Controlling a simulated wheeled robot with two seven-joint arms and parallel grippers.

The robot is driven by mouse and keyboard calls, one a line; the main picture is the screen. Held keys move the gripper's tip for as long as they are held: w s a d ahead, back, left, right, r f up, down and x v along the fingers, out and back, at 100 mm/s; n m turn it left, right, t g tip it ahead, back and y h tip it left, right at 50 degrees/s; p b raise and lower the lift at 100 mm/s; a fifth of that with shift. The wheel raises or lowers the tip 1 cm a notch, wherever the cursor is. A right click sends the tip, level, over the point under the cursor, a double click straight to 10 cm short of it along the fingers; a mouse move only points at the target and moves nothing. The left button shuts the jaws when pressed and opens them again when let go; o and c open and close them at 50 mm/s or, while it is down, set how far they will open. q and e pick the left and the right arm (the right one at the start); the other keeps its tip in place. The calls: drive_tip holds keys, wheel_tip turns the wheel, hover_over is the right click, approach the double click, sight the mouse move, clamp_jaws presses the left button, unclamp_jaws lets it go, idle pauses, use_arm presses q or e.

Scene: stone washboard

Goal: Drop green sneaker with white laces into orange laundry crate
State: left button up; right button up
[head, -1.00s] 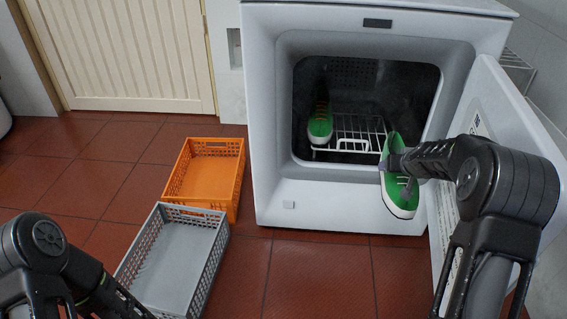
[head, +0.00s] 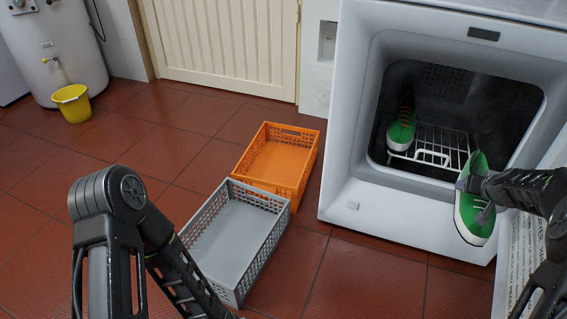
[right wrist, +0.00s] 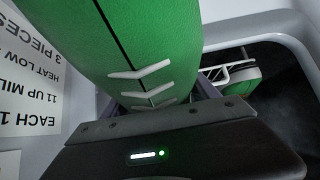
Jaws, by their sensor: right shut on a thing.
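A green sneaker with a white sole (head: 476,205) hangs in my right gripper (head: 470,184), in front of the open machine's door opening. The right wrist view shows the sneaker's green upper (right wrist: 150,40) close up with white laces (right wrist: 143,85), between the shut jaws. The orange laundry crate (head: 309,160) stands on the floor left of the machine and looks empty. A second green sneaker (head: 401,133), with orange-brown laces, is inside the machine; part of its green also shows in the right wrist view (right wrist: 222,88). My left arm shows at lower left, its gripper outside the picture.
A grey crate (head: 213,276) stands directly in front of the orange one and looks empty. The white machine (head: 347,185) with a wire rack (head: 436,150) inside is at right. A yellow bucket (head: 74,106) stands far left. Red tile floor between is clear.

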drive_tip(key=s+a+r+n+y, duration=0.1)
drive_tip(key=s+a+r, duration=0.1)
drive_tip(key=a, duration=1.2)
drive_tip(key=s+a+r+n+y, duration=0.1)
drive_tip(key=s+a+r+n, duration=0.1)
drive_tip(key=a, duration=1.1)
drive_tip(key=shift+s+a+y, duration=0.3)
drive_tip(key=shift+s+a, duration=0.05)
drive_tip(key=shift+s, duration=0.15)
drive_tip(key=shift+a, duration=0.1)
